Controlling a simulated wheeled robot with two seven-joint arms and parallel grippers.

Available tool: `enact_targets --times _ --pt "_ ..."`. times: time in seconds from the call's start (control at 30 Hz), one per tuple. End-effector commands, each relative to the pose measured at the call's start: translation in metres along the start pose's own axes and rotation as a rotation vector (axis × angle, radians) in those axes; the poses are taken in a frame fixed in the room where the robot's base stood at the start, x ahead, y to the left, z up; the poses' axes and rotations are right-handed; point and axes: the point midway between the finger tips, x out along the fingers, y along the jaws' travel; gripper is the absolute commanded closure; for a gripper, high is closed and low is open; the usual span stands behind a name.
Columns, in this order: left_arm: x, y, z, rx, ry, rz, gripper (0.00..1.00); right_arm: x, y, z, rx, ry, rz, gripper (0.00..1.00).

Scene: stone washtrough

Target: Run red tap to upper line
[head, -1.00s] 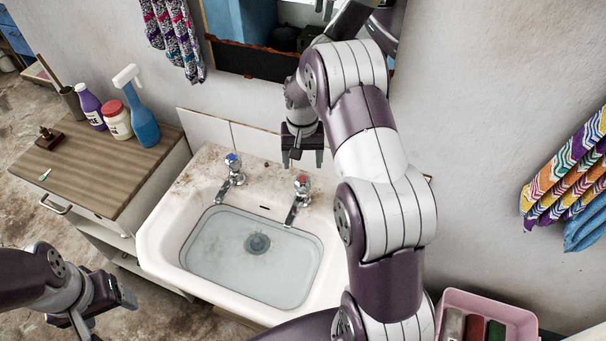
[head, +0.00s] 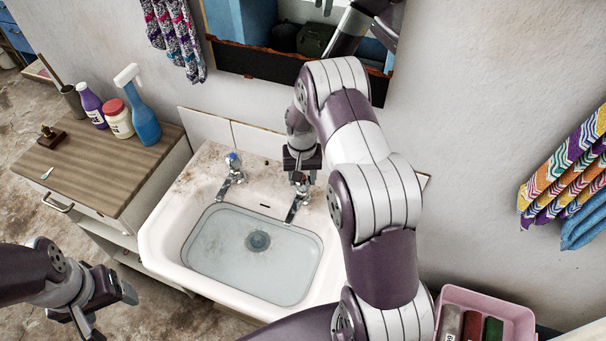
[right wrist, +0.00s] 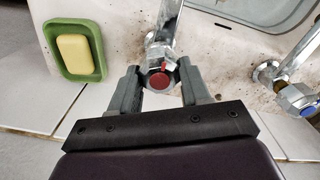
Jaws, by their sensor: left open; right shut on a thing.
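The red tap (head: 295,210) stands at the right of the white sink's back ledge, its spout over the basin (head: 215,259). In the right wrist view its red-capped knob (right wrist: 160,80) sits between the two fingers of my right gripper (right wrist: 160,75). My right gripper (head: 301,180) is shut on this knob from above and hides it in the head view. Clear water (head: 245,268) stands in the basin over a dark drain. I cannot make out a marked line or a running stream. My left gripper (head: 110,312) is open and empty, left of the sink.
The blue tap (head: 232,165) stands left of the red one. A green soap dish (right wrist: 75,22) with yellow soap lies beside the red tap. A wooden-topped cabinet (head: 100,165) with bottles is at left. A pink box (head: 515,312) stands front right.

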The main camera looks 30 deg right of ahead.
Motion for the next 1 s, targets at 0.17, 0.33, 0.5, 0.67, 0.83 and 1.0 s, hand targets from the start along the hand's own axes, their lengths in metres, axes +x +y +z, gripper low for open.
enact_targets --times 0.17,0.33,0.5,0.67,0.83,1.0 --pt "0.004 0.000 0.001 0.000 0.000 0.000 0.28 0.001 0.000 0.000 -0.199 -0.002 0.001 0.84" --pt "0.004 0.000 0.001 0.000 0.000 0.000 0.28 0.000 0.000 0.000 -0.250 -0.002 0.001 0.84" --pt "0.004 0.000 0.001 0.000 0.000 0.000 0.28 0.000 0.001 0.000 -0.248 -0.002 0.001 0.47" --pt "0.004 0.000 0.001 0.000 0.000 0.000 0.28 0.000 0.000 0.000 -0.247 -0.001 0.000 0.28" --pt "0.004 0.000 0.001 0.000 0.000 0.000 0.28 -0.001 0.000 0.000 -0.246 -0.001 0.000 0.28" --pt "0.011 0.000 0.001 0.000 0.000 0.000 0.28 -0.021 0.000 -0.002 -0.246 0.005 0.000 0.28"
